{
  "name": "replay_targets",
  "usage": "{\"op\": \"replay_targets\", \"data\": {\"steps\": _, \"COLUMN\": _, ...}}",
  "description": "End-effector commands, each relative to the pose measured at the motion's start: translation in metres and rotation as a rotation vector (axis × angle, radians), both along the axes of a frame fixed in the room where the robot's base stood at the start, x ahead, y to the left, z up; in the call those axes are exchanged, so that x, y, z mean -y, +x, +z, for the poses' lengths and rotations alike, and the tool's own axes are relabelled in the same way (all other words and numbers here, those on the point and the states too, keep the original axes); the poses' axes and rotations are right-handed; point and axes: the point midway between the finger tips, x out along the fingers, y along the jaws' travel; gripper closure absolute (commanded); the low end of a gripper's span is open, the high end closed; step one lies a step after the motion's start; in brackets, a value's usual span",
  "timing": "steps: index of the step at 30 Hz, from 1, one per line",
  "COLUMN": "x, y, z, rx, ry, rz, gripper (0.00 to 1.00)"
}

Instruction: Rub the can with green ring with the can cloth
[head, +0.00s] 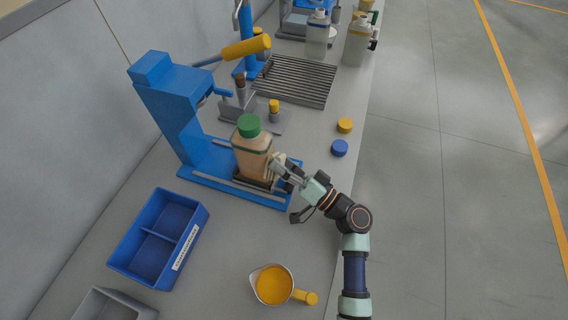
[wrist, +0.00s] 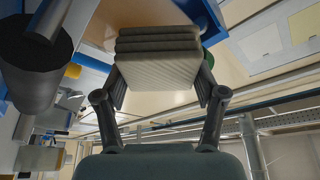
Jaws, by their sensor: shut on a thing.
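The can with the green ring (head: 252,160) is a tan container with a green cap, upright on the blue stand's base. My gripper (head: 284,168) is at the can's right side, shut on the can cloth (head: 276,160). In the wrist view the cloth (wrist: 156,66) is a folded, pale, layered pad between the two fingers. The can's tan wall (wrist: 108,22) fills the top behind it. The cloth appears to be against the can, but the exact contact is hidden.
The blue press stand (head: 172,105) with a yellow-handled lever rises behind the can. A blue two-part bin (head: 127,262), a grey bin (head: 92,303) and an orange-filled jug (head: 253,286) stand in front. A blue cap (head: 339,148) and yellow cap (head: 345,125) lie right, near a slatted rack (head: 296,80).

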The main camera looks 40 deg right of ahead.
Motion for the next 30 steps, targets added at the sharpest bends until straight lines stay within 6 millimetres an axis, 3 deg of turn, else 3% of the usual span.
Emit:
{"op": "replay_targets", "data": {"steps": 9, "x": 0.000, "y": 0.001, "z": 0.000, "rx": 0.000, "ry": 0.000, "rz": 0.001, "gripper": 0.58}}
{"op": "replay_targets", "data": {"steps": 21, "x": 0.032, "y": 0.019, "z": -0.003, "rx": 0.000, "ry": -0.001, "rz": 0.000, "gripper": 0.58}}
{"op": "replay_targets", "data": {"steps": 30, "x": 0.034, "y": 0.021, "z": -0.002, "rx": 0.000, "ry": -0.001, "rz": 0.001, "gripper": 0.58}}
